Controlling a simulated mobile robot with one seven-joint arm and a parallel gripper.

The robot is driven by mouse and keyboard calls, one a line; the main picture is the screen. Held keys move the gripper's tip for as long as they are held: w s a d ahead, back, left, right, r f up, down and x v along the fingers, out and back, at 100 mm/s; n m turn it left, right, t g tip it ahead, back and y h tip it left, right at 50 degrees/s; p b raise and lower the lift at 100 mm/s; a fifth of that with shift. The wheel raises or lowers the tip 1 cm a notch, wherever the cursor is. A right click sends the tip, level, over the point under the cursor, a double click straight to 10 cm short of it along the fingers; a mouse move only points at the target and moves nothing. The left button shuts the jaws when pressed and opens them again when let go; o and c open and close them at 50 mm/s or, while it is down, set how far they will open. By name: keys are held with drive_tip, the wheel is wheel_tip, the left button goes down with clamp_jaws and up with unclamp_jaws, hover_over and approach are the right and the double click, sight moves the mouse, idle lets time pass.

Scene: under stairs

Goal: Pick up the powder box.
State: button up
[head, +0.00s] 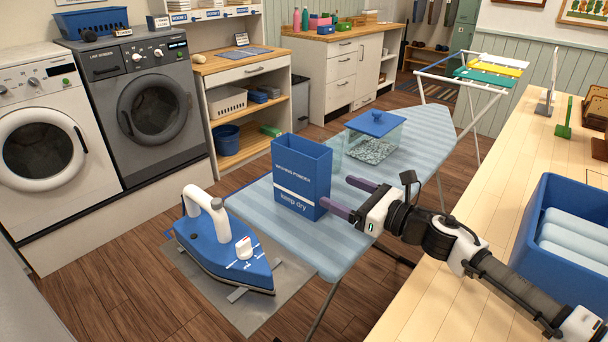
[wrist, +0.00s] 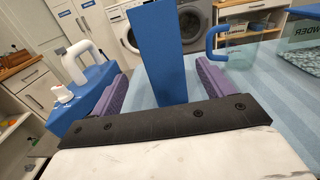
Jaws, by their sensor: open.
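The powder box (head: 300,175) is a tall, open-topped blue box lettered "washing powder" and "keep dry". It stands upright on the light blue ironing board (head: 410,150). My gripper (head: 336,192) is open, its two purple fingers pointing at the box's right side, low down. In the wrist view the blue box (wrist: 168,45) shows its narrow side centred between the spread fingers, with a gap on each side. I cannot tell how far the fingertips reach along its sides.
A blue iron (head: 222,245) stands at the board's near end. A clear container with a blue lid (head: 375,135) is behind the box, and a clear jug with a blue handle (wrist: 213,45) is close right in the wrist view. A wooden counter (head: 440,290) lies right.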

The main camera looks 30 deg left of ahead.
sight(323, 183)
drive_tip(key=a, duration=0.3)
drive_tip(key=a+p, duration=0.1)
drive_tip(key=shift+w+a, duration=0.3)
drive_tip(key=shift+a, duration=0.05)
drive_tip(key=a+p, duration=0.2)
drive_tip(key=a, duration=0.3)
drive_tip(key=shift+w+r+p, duration=0.2)
drive_tip(key=shift+w+p, duration=0.2)
drive_tip(key=shift+a+f, duration=0.1)
drive_tip(key=c, duration=1.5)
